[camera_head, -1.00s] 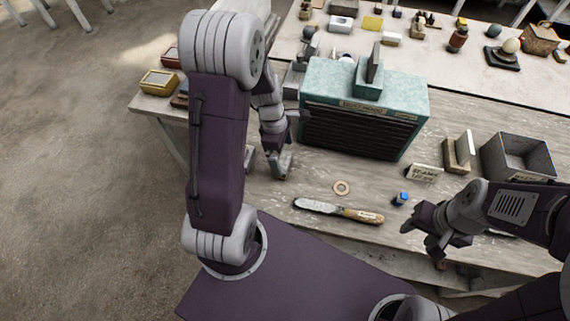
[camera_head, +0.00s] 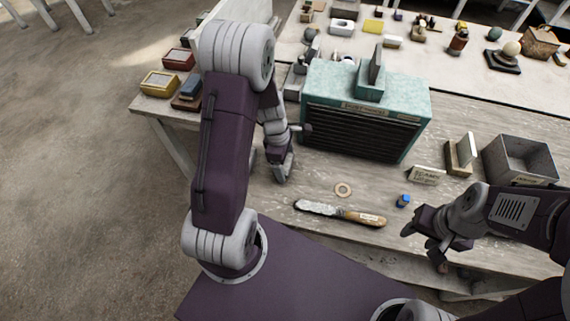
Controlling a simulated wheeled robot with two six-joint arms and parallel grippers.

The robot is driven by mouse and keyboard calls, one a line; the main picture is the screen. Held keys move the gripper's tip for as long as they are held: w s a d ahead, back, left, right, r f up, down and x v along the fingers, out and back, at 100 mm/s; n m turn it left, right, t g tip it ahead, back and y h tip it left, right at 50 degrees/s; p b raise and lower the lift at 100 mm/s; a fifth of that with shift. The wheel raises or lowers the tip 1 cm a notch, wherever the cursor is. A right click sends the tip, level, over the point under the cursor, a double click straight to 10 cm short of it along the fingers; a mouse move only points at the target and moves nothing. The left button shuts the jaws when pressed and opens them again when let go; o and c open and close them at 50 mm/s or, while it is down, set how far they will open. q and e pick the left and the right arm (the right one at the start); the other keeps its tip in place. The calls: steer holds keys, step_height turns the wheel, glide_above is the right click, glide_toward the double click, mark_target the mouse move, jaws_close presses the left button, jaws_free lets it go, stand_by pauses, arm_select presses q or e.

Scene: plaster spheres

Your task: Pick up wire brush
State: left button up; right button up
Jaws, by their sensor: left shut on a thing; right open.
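My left gripper (camera_head: 269,168) is low over the left part of the workbench, left of the teal drawer cabinet. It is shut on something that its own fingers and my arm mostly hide. A short dark rod shows beside it in front of the cabinet; I cannot tell whether it belongs to the held thing. I cannot make out a wire brush for certain. A long tool (camera_head: 340,212) with a pale flat end and a labelled wooden handle lies near the front edge. My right gripper (camera_head: 423,245) is open and empty at the front edge, right of this tool.
The teal cabinet (camera_head: 362,128) stands mid-bench. A ring (camera_head: 343,190) and a small blue-capped bottle (camera_head: 403,201) lie in front of it. A name block (camera_head: 427,175) and a grey open bin (camera_head: 520,160) are at right. Small boxes (camera_head: 160,83) sit at the left end.

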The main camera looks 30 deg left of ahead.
mark_target(288, 164)
arm_select(q)
steer(key=r, duration=0.2)
steer(key=r+p, duration=0.1)
steer(key=r, duration=0.1)
steer(key=shift+d+r, duration=0.2)
steer(key=shift+r, duration=0.15)
steer(key=s+d+r+p, duration=0.1)
steer(key=s+d+r, duration=0.5)
steer(key=d, duration=0.3)
steer(key=shift+d+r, duration=0.15)
steer(key=shift+d, duration=0.15)
steer(key=o, duration=0.7)
steer(key=c, duration=0.5)
